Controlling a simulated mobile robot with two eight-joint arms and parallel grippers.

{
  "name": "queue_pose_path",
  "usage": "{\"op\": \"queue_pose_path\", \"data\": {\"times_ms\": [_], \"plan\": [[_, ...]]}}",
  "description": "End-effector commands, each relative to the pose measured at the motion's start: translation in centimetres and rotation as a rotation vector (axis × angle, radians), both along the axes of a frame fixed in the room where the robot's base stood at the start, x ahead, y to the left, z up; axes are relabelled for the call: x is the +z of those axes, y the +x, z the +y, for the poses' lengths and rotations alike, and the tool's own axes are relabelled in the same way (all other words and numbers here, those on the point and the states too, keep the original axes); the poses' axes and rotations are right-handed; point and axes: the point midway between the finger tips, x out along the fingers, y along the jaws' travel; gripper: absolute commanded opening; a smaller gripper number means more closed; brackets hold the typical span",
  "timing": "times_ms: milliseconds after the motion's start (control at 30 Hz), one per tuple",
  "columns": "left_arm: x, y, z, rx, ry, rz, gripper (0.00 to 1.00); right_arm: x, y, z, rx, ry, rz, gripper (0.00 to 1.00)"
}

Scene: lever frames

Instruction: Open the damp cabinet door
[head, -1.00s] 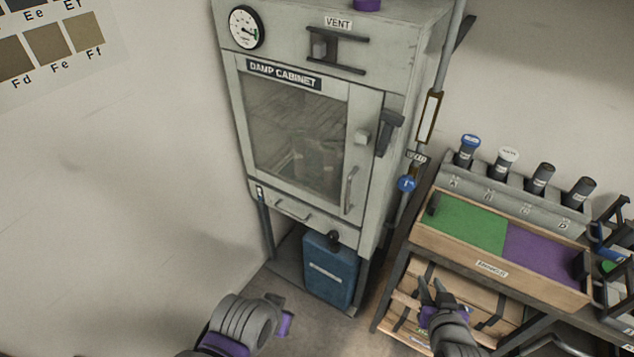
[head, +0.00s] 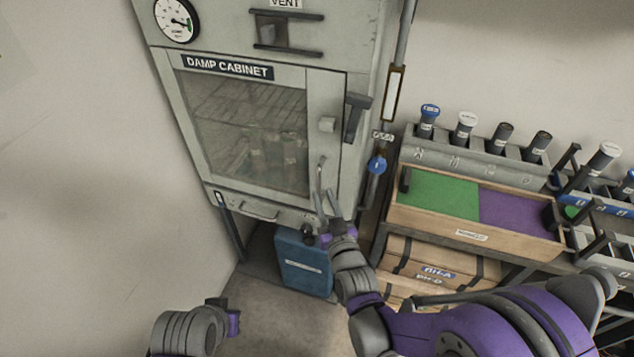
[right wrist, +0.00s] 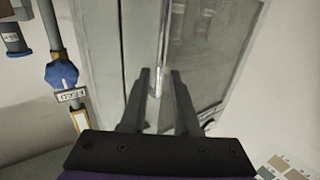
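The damp cabinet (head: 330,85) stands ahead with its glass-windowed door (head: 245,130) shut. A thin vertical handle (head: 321,172) is at the door's lower right; it also shows in the right wrist view (right wrist: 161,45). My right gripper (head: 326,194) is open at the handle's lower end. In the right wrist view its fingers (right wrist: 161,78) lie either side of the handle's line; I cannot tell if they touch it. My left gripper (head: 234,322) is low, away from the cabinet; its fingers are unclear.
A blue container (head: 303,262) stands under the cabinet. A pipe with a blue valve knob (head: 376,164) runs along the cabinet's right side. A shelf with a green and purple tray (head: 470,232) and several capped bottles is at right. The floor at left is clear.

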Motion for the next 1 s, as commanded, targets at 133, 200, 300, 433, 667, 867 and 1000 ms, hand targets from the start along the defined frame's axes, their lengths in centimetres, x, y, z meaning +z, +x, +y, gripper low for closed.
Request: {"op": "queue_pose_path", "data": {"times_ms": [133,200,300,433,667,867,1000], "plan": [[0.5,0.1,0.0,0.000,0.000,-0.002,0.00,0.1,2.6,0.7,0.000,0.000,0.000,0.30],[0.6,0.1,0.0,0.000,0.000,-0.003,0.00,0.1,3.5,1.0,0.000,0.001,0.000,0.30],[0.7,0.2,0.0,0.000,0.000,-0.003,0.00,0.1,4.4,1.2,0.000,0.001,0.001,0.30],[0.8,0.2,0.0,0.000,0.000,-0.003,0.00,0.0,4.9,1.4,0.000,0.001,0.001,0.30],[0.8,0.2,0.0,0.000,0.000,-0.003,0.00,0.0,5.0,1.4,0.000,0.001,0.001,0.30],[0.8,0.2,0.0,0.000,0.000,-0.003,0.00,0.0,5.0,1.4,0.000,0.001,0.001,0.00],[0.8,0.2,0.0,0.000,0.000,-0.003,0.00,0.0,5.0,1.4,0.000,0.001,0.001,0.00]]}}
